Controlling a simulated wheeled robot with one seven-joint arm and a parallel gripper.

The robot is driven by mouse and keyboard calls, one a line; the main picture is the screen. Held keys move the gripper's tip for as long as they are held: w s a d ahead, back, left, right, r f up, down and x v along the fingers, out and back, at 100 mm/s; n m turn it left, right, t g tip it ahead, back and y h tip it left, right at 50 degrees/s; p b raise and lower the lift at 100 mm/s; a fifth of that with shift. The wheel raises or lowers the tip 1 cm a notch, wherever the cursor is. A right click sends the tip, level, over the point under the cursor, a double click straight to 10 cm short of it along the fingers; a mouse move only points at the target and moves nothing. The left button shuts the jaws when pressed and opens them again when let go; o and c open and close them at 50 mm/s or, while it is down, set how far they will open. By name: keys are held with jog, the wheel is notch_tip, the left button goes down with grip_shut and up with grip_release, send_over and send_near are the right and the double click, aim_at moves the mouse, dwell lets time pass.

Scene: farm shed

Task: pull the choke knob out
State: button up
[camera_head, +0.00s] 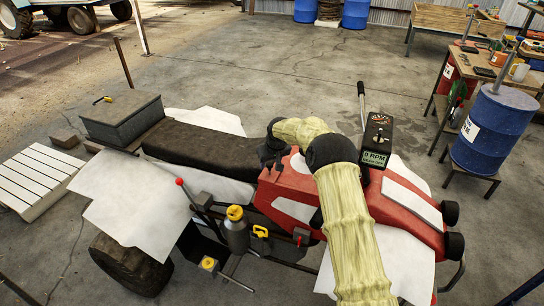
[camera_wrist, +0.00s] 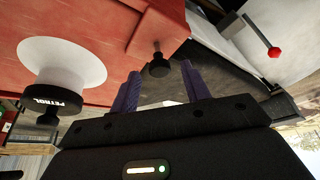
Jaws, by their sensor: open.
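A small black knob (camera_wrist: 158,66) on a short stem sticks out of the red body panel in the wrist view. It looks like the choke knob, though no label is readable on it. My gripper (camera_wrist: 158,76) is open, with one purple finger on each side of the knob as seen from the wrist. I cannot tell how deep the knob sits between the fingers; no contact shows. In the head view my gripper (camera_head: 271,150) is at the side of the red tractor (camera_head: 290,178), just ahead of the black seat, and the knob is hidden there.
A black petrol cap (camera_wrist: 55,103) on a white round neck is left of the fingers. A red-tipped lever (camera_wrist: 274,52) is at right; it also shows in the head view (camera_head: 180,182). A display panel (camera_head: 375,159) reads 0 RPM. A blue barrel (camera_head: 492,130) stands right.

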jog(key=b+v, duration=0.2)
jog(key=v, duration=1.5)
jog(key=shift+s+b, duration=0.15)
jog(key=shift+b, duration=0.2)
jog(key=shift+r, duration=0.2)
